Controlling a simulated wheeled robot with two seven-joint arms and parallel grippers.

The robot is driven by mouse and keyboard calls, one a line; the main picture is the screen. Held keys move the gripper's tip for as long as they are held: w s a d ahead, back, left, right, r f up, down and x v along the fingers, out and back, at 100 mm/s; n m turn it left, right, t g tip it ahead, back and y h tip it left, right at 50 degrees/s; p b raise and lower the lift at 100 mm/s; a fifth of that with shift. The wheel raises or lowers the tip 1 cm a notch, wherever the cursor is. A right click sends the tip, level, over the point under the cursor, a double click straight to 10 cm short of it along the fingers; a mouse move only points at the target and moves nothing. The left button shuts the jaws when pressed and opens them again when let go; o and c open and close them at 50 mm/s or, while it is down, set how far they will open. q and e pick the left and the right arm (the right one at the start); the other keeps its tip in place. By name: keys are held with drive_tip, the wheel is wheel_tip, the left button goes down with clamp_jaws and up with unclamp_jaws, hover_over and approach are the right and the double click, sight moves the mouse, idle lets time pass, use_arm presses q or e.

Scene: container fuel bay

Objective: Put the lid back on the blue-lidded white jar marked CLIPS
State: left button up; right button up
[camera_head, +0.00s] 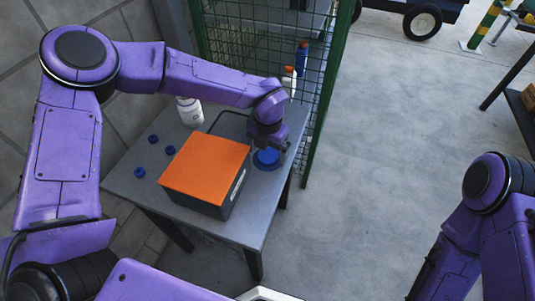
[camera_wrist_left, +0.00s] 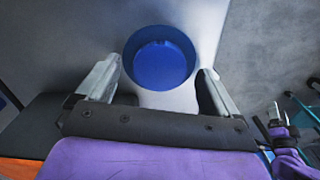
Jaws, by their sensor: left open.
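A round blue lid (camera_head: 267,159) lies on the grey table near its right edge, right of the orange-topped box. My left gripper (camera_head: 272,146) is over it, pointing down. In the left wrist view the blue lid (camera_wrist_left: 160,57) shows as a round shape with a raised rim, between and beyond the two spread fingers of the left gripper (camera_wrist_left: 158,82). The fingers do not visibly touch it. A white jar (camera_head: 190,112) stands at the table's back left, partly behind my left arm; its marking is too small to read. My right gripper is out of view.
The table (camera_head: 120,180) also holds a dark box with an orange top (camera_head: 206,166) and small blue caps (camera_head: 153,139). A white bottle with an orange-red cap (camera_head: 289,80) and a blue bottle (camera_head: 302,55) stand by the green mesh fence (camera_head: 325,110). Open floor lies right.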

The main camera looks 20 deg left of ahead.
use_arm(q)
drive_tip(key=shift+f, duration=0.35)
drive_tip(key=c, duration=1.1)
